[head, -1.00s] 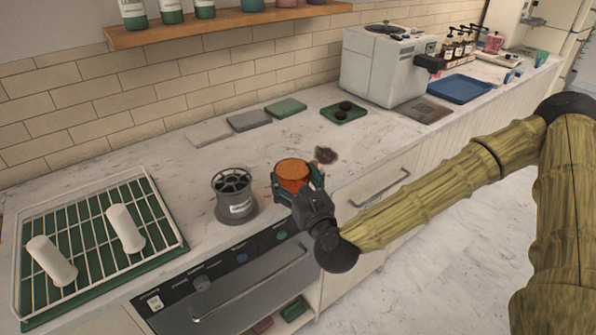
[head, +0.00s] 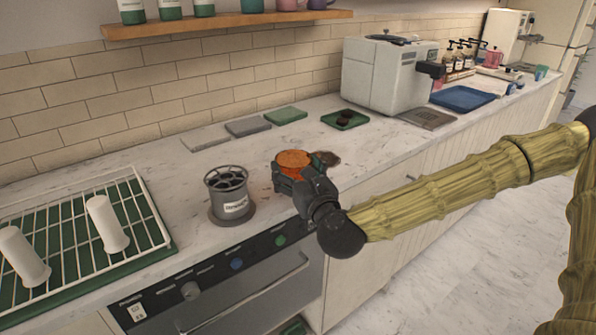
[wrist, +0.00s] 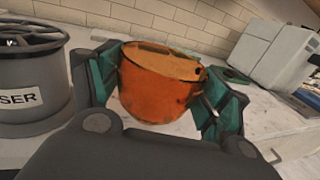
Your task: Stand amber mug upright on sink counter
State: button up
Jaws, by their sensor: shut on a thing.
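The amber mug (head: 293,160) is an orange cup near the front edge of the marble counter, right of the grey rinser. My gripper (head: 292,180) is shut on it, with the teal-padded fingers on either side. In the wrist view the amber mug (wrist: 158,85) sits between the fingers, with its orange top facing up and a small dark spot near its right rim. It looks roughly upright.
The grey rinser (head: 228,197) stands close on the left. A drying rack (head: 150,215) with two white cylinders is farther left. A green tray (head: 345,120) and a white coffee machine (head: 385,80) stand farther back. Counter between is clear.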

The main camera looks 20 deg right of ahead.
aim_at(298, 152)
jog(key=w+d, duration=0.1)
jog(key=w, duration=0.2)
jog(key=w+d, duration=0.1)
jog(key=w, duration=0.2)
jog(key=w+d+p, duration=0.1)
jog(key=w, duration=0.2)
jog(key=shift+d+f, duration=0.15)
jog(key=shift+f, duration=1.9)
jog(key=shift+f, duration=0.2)
jog(key=o, duration=1.1)
jog(key=shift+r, duration=0.1)
jog(key=shift+r+p, duration=0.2)
jog(key=shift+p, duration=0.15)
jog(key=s, duration=0.4)
jog(key=s+b, duration=0.1)
jog(key=s, duration=0.7)
jog(key=shift+d+f+b, duration=0.15)
jog(key=shift+d+b, duration=0.2)
